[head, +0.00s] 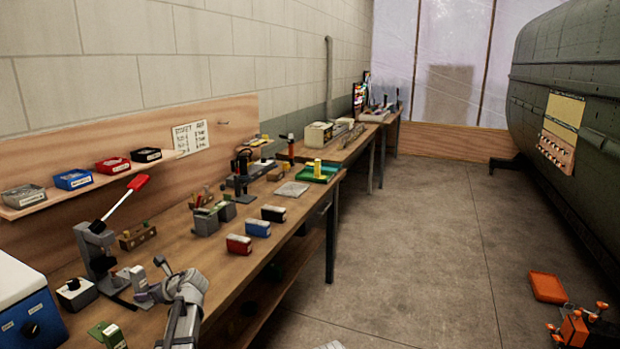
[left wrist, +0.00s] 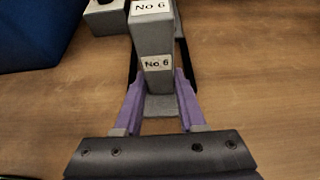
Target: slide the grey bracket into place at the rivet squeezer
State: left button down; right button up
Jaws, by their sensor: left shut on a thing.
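The grey bracket (left wrist: 152,48) carries "No 6" labels and stands between the purple fingers of my left gripper (left wrist: 158,88), which is shut on it. In the head view the bracket (head: 138,279) is small, at the tips of my left gripper (head: 152,281), low over or on the bench; I cannot tell if it touches. The rivet squeezer (head: 96,248), dark grey with a raised red-tipped lever, stands just left of and behind the bracket. Whether bracket and squeezer touch is unclear. My right gripper is not in view.
The wooden bench (head: 180,245) has a blue-and-white box (head: 28,305) at near left, a small grey block with a black knob (head: 76,292), and a green-and-white item (head: 107,335). Red (head: 239,244), blue (head: 257,228) and black bins line its front edge.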

aim_at(135, 268)
pick_arm(q)
jog(key=shift+w+a, duration=0.4)
jog(key=shift+a, duration=0.5)
jog(key=shift+w+a, duration=0.35)
jog(key=shift+a, duration=0.6)
jog(key=shift+w+a, duration=0.4)
jog(key=shift+a, duration=0.5)
jog(key=c, duration=0.6)
grip_release()
jog(key=d+r+p, duration=0.1)
jog(key=r+p, duration=0.1)
jog(key=d+r+p, duration=0.1)
jog(key=r+p, duration=0.1)
jog(key=s+r+p, duration=0.1)
jog(key=r+p, duration=0.2)
jog(key=shift+s+d, duration=0.1)
jog(key=shift+d, duration=0.3)
